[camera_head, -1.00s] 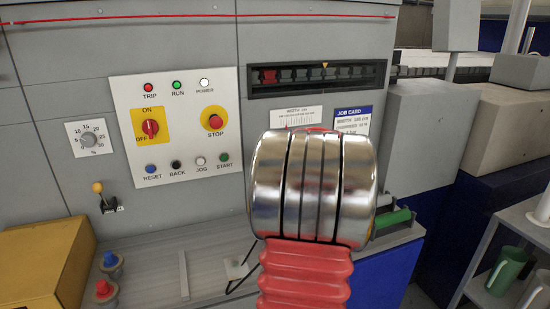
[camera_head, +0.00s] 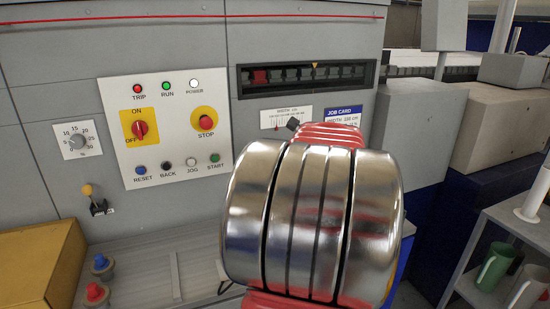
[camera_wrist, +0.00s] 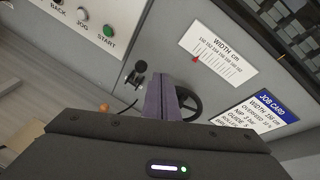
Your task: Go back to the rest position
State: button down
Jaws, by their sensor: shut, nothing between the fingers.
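My gripper (camera_wrist: 168,82) shows in the wrist view with its two fingers together and nothing between them. The fingertips point toward the grey machine front, over a black handwheel (camera_wrist: 189,104) that they partly cover. A small black knob (camera_wrist: 137,74) shows just left of the fingers. I cannot tell the gap between fingertips and machine. In the head view, my own red and chrome arm fills the lower middle and hides the gripper and handwheel.
The control panel (camera_head: 167,130) with its buttons and red switch is left of my arm. A job card (camera_head: 343,116) and width scale (camera_head: 286,116) are behind it. A yellow box (camera_head: 40,262) stands lower left. A shelf (camera_head: 510,232) with mugs stands at right.

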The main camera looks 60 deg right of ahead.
jog(key=shift+s+a+r, duration=0.1)
jog(key=shift+s+r, duration=0.15)
jog(key=shift+r, duration=0.2)
jog(key=shift+s+a+r, duration=0.1)
jog(key=shift+s+r, duration=0.15)
jog(key=shift+r, duration=0.2)
